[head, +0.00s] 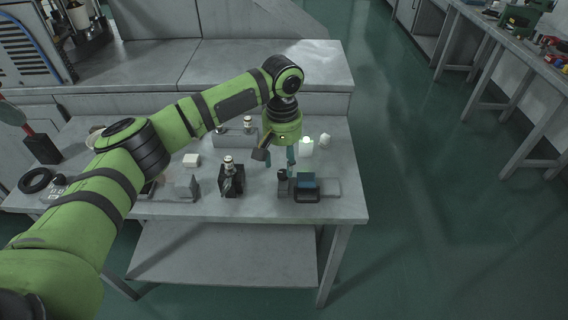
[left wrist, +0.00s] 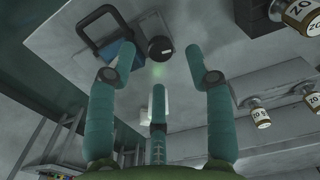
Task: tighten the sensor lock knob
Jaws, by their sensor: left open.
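A black round knob (left wrist: 160,48) shows in the left wrist view, just beyond my fingertips. It appears to be the dark upright part (head: 284,174) beside the blue-and-black device in the head view; I cannot tell for certain that it is the sensor lock knob. My left gripper (head: 279,158) points down above the right part of the table, with its three teal fingers spread and nothing between them. In the left wrist view the gripper (left wrist: 159,62) shows a gap between its fingers and the knob. My right gripper is not in view.
A blue-and-black device (head: 306,186) stands close to the knob. A black block with a small bottle-like part (head: 232,178) stands to the left. White pieces (head: 306,147) lie behind the gripper. The table's front right corner (head: 345,208) is bare.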

